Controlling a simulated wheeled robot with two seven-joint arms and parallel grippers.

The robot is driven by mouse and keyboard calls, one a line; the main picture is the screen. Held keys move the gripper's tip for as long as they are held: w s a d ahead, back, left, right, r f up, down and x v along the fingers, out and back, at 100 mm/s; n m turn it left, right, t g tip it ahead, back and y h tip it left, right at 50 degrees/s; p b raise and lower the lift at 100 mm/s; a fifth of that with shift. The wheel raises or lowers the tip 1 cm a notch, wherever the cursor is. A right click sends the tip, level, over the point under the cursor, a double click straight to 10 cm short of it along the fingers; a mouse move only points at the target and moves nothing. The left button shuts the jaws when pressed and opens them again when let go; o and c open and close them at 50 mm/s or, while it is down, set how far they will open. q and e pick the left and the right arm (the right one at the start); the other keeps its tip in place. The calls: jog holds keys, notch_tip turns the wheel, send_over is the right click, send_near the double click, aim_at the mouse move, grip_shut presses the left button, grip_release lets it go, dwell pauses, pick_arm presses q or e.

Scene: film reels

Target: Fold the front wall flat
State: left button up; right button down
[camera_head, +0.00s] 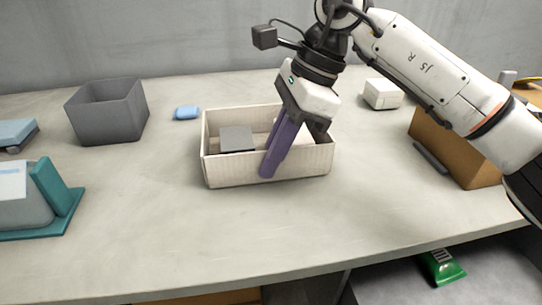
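A cream ribbed box (222,172) stands open-topped in the middle of the table. Its front wall stands upright and faces me. A dark grey block (236,139) lies inside on the left, and something pale sits inside on the right, partly hidden by my gripper. My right gripper (267,175) reaches down from the upper right, its purple fingers slanting across the front wall near the middle. The fingers overlap in this view, so their gap is not clear, and I cannot tell whether they touch the wall. My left gripper is not in view.
A grey open bin (108,112) and a small blue item (187,113) stand at the back left. A teal-and-grey device (40,200) is at the left. A white box (382,94) and a brown box (455,150) are at the right. The table front is clear.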

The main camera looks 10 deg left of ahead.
jog(key=shift+s+d+f+t+b, duration=0.25)
jog(key=shift+t+b, duration=0.35)
jog(key=shift+b, duration=0.9)
jog(key=b, duration=0.1)
jog(key=t+b, duration=0.1)
jog(key=b, duration=0.1)
jog(key=shift+s+f+n+y, duration=0.2)
jog(key=shift+s+n+y, duration=0.1)
jog(key=shift+y, duration=0.1)
jog(key=t+b, duration=0.1)
jog(key=b, duration=0.1)
jog(key=s+t+b, duration=0.1)
jog(key=b, duration=0.2)
jog(key=shift+d+f+t+y, duration=0.1)
jog(key=shift+f+t+y, duration=0.05)
jog(key=shift+t+y, duration=0.25)
jog(key=shift+s+n+b, duration=0.1)
jog(key=shift+n+b, duration=0.2)
jog(key=shift+b, duration=0.5)
jog(key=shift+s+d+r+t+y+b, duration=0.1)
jog(key=shift+s+r+t+y+b, duration=0.15)
jog(key=shift+t+b, duration=0.6)
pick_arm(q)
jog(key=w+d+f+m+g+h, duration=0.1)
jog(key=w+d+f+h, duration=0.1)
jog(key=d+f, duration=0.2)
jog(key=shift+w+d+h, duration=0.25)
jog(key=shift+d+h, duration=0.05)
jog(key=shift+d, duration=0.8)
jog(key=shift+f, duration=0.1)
